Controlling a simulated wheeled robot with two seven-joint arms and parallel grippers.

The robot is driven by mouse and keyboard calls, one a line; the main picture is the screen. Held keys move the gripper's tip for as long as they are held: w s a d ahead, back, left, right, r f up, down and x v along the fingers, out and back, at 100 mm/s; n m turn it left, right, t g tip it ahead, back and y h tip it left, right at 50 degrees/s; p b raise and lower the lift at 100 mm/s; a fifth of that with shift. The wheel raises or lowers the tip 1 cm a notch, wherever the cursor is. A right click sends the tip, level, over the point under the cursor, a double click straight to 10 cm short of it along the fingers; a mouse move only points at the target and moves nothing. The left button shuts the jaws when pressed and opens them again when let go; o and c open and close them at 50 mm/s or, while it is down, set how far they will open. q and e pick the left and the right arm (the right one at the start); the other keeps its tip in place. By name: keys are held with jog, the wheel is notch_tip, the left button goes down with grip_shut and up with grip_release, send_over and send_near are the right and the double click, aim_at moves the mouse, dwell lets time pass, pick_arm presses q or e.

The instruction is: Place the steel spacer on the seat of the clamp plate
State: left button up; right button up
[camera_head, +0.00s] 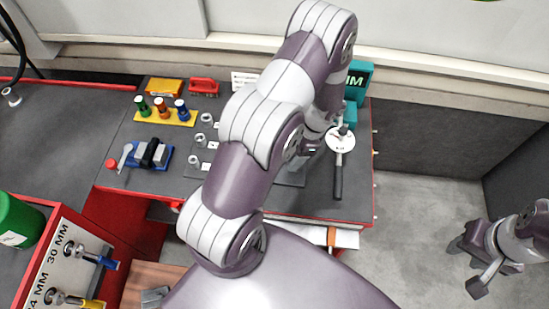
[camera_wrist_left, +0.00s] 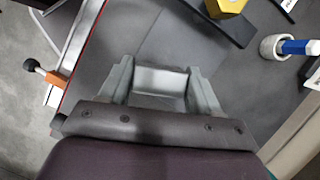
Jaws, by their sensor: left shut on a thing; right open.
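My left gripper (camera_wrist_left: 160,85) is shut on a grey metal block (camera_wrist_left: 160,80) between its fingers, which looks like the steel spacer. In the head view my left arm hides most of this gripper and the spacer. A dark plate (camera_wrist_left: 237,32) with a yellow hexagonal part (camera_wrist_left: 227,5) lies ahead of the fingers in the left wrist view, apart from them. I cannot tell for sure whether it is the clamp plate, and its seat is not clearly seen. My right gripper (camera_head: 472,268) is open and empty above the floor at the right.
A round dial with a black handle (camera_head: 338,175) lies on the grey bench, in front of a teal display (camera_head: 357,82). Several steel rings (camera_head: 200,140), a blue fixture (camera_head: 150,156) and a yellow rack (camera_head: 170,118) stand left. A ring with a blue handle (camera_wrist_left: 297,47) lies nearby.

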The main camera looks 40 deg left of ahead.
pick_arm(q)
jog(key=a+f, duration=0.2)
jog(key=a, duration=0.1)
jog(key=a+f, duration=0.1)
jog(key=a, duration=0.1)
jog(key=shift+s+a, duration=0.15)
jog(key=shift+s, duration=0.25)
notch_tip(320, 180, down, 4)
jog(key=shift+s+r+p, duration=0.1)
jog(key=shift+r+p, duration=0.1)
jog(key=shift+p, duration=0.35)
jog(key=shift+a+f, duration=0.1)
jog(key=shift+f, duration=0.25)
jog(key=shift+f, duration=0.15)
jog(key=o, duration=1.5)
jog(key=shift+c, duration=0.2)
